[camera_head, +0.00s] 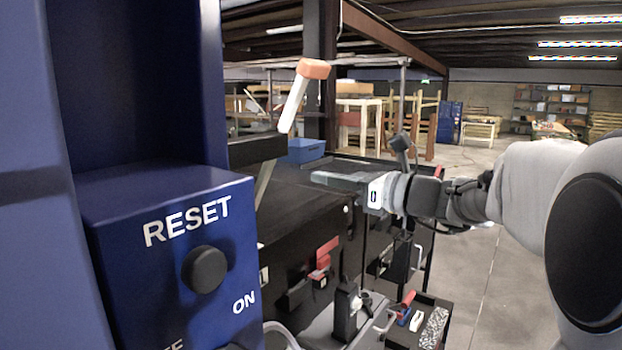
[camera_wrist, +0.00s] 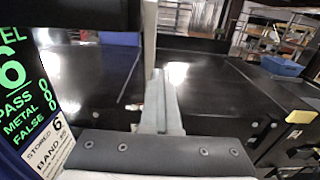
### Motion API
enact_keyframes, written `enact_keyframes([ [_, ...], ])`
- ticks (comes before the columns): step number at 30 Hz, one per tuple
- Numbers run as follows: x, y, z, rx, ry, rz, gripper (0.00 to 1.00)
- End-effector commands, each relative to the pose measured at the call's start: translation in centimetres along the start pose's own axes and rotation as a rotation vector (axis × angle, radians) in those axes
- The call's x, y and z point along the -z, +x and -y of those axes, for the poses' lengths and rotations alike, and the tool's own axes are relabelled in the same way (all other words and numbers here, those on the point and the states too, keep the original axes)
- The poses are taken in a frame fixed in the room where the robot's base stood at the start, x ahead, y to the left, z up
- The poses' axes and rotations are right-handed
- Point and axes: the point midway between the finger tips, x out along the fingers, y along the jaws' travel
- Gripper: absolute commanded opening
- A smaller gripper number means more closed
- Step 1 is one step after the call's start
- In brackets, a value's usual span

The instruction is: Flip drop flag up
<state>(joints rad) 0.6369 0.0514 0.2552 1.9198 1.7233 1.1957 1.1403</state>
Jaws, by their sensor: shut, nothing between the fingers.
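A pale stick with an orange block at its top (camera_head: 305,92) leans up to the right above the end of a black bar in the head view. It may be the drop flag, but I cannot tell for sure. My gripper (camera_head: 316,177) is shut and empty, pointing left over the dark conveyor, below and right of the stick. In the wrist view my gripper's fingers (camera_wrist: 158,76) are together, close to a pale upright strip (camera_wrist: 150,35). I cannot tell whether they touch, or whether this strip belongs to the flag.
The blue detector housing with a RESET panel (camera_head: 165,230) fills the left of the head view. The black conveyor (camera_head: 300,200) lies beside it, with a blue bin (camera_head: 305,150) at the back. A lit display (camera_wrist: 22,85) stands at left in the wrist view.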

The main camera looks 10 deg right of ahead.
Motion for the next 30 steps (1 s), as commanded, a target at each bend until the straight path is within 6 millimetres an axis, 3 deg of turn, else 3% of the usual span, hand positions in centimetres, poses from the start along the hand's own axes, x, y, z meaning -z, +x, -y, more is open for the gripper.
enact_keyframes([
  [18,0.0,0.0,0.0,0.0,0.0,0.0,0.0],
  [30,0.0,0.0,0.0,0.0,0.0,0.0,0.71],
])
